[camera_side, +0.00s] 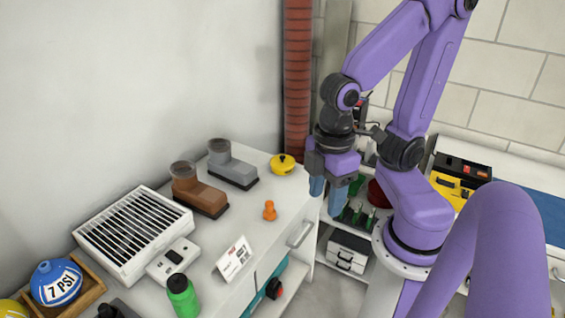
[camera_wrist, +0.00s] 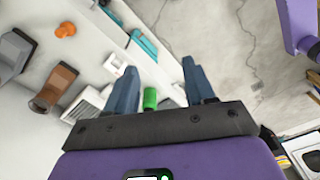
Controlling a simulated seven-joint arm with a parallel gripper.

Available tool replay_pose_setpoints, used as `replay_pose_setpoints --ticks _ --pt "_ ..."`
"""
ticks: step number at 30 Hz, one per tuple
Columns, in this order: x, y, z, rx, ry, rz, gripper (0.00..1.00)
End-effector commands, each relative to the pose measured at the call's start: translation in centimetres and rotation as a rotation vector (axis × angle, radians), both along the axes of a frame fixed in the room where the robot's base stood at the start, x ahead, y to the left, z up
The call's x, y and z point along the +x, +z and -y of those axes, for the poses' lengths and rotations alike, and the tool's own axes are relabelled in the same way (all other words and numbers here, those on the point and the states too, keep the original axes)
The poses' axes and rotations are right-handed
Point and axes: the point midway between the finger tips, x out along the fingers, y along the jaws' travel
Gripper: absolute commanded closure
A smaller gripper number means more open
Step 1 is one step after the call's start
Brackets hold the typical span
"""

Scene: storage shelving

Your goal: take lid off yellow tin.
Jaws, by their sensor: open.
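The yellow tin (camera_side: 283,164) stands at the far right corner of the white cabinet top, near the wall. It is small and round, with a dark knob on top; the seam between lid and body is too small to make out. The tin does not show in the wrist view. My gripper (camera_side: 325,188) hangs to the right of the tin, apart from it and beyond the cabinet edge. Its blue fingers are spread with nothing between them, and they also show in the wrist view (camera_wrist: 161,78).
An orange knob-like piece (camera_side: 269,211) stands in front of the tin. Grey (camera_side: 232,168) and brown (camera_side: 198,190) boot-shaped pieces stand to its left. A white sign (camera_side: 234,258), a green bottle (camera_side: 182,296) and a slatted grille (camera_side: 128,229) are nearer. A red column (camera_side: 298,75) rises behind.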

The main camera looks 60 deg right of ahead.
Motion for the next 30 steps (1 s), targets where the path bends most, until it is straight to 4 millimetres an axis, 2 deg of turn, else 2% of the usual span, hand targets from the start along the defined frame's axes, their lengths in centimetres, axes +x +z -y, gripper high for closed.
replay_pose_setpoints --ticks 7,11,14,17,21,23,27,30 --pt "8.1 0.5 -0.9 0.008 -0.276 0.008 0.46" --pt "13.2 0.4 0.1 0.014 -0.438 0.014 0.46" --pt "17.2 0.2 1.6 0.018 -0.561 0.020 0.46" --pt "21.0 -0.3 3.8 0.020 -0.685 0.027 0.46" --pt "25.9 -1.1 8.1 0.025 -0.857 0.037 0.46" --pt "27.7 -1.6 10.4 0.025 -0.931 0.041 0.46" --pt "31.3 -2.9 16.5 0.026 -1.105 0.053 0.46" --pt "32.9 -4.1 21.4 0.025 -1.228 0.060 0.46"
